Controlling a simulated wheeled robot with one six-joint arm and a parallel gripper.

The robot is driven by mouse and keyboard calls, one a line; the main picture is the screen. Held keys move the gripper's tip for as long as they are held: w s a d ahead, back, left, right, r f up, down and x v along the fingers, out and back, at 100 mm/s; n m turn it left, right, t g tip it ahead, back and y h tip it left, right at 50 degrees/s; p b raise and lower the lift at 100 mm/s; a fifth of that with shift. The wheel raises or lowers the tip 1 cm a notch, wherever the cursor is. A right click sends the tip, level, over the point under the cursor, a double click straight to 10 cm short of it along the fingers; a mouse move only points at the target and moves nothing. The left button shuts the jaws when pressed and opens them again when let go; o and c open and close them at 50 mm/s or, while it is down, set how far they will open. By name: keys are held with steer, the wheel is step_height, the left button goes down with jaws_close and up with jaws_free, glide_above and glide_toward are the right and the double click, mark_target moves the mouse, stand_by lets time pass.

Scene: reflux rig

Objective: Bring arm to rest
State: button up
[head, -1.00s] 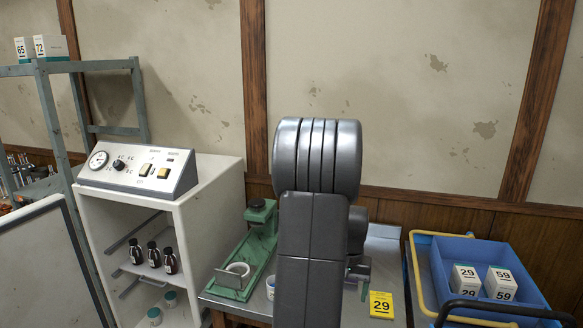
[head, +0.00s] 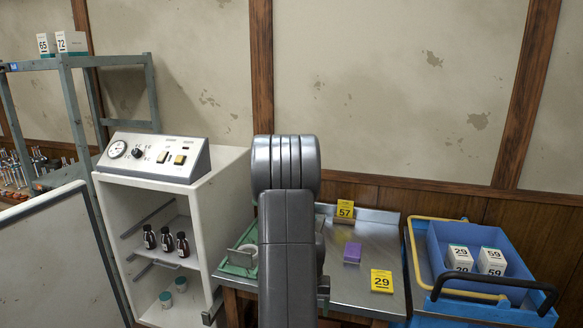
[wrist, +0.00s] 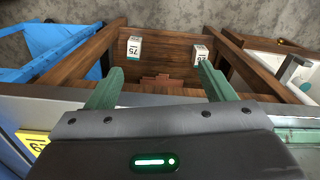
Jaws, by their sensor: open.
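My gripper (wrist: 160,85) shows in the wrist view as two green fingers spread wide apart, with nothing between them. It is open and empty. Beyond the fingers are a brown wooden space with two small white boxes, one (wrist: 134,48) marked 75 and another (wrist: 201,54) on the right. In the head view my arm stands upright in front of the metal bench (head: 345,268), and the gripper itself is hidden behind it. The arm covers part of the green stand (head: 240,262) on the bench.
Yellow cards marked 57 (head: 345,211) and 29 (head: 382,281) and a purple block (head: 352,252) are on the bench. A blue crate (head: 450,255) with white boxes stands right. A white cabinet (head: 205,220) with brown bottles (head: 166,239) stands left, beside a shelf rack (head: 75,110).

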steer(key=shift+a+f, duration=0.45)
steer(key=shift+f, duration=0.05)
